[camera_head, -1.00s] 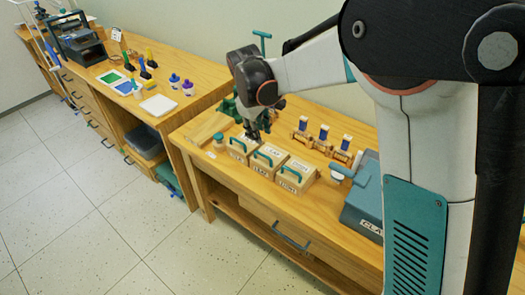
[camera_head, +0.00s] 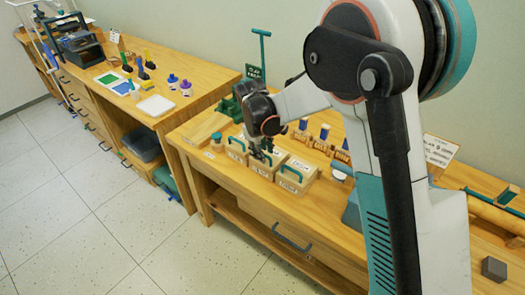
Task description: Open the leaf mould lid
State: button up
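Three wooden mould boxes with teal handles stand in a row on the near bench: a left box (camera_head: 236,156), a middle box (camera_head: 260,170) and a right box (camera_head: 290,186). Their lids look shut. The middle one seems to be the leaf mould, but its lettering is too small and partly covered to read surely. My gripper (camera_head: 266,157) points down over the middle box, close to its handle. I cannot tell whether it touches the handle. Its fingers are small and dark against the box, so their opening is unclear.
Several rollers or stamps with blue tops (camera_head: 323,134) stand behind the boxes. A green press (camera_head: 230,104) with a tall handle stands at the back left. A small jar (camera_head: 217,139) is left of the boxes. A grey block (camera_head: 494,268) lies at the right. The floor in front is clear.

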grip_shut()
jog(key=shift+r, duration=0.1)
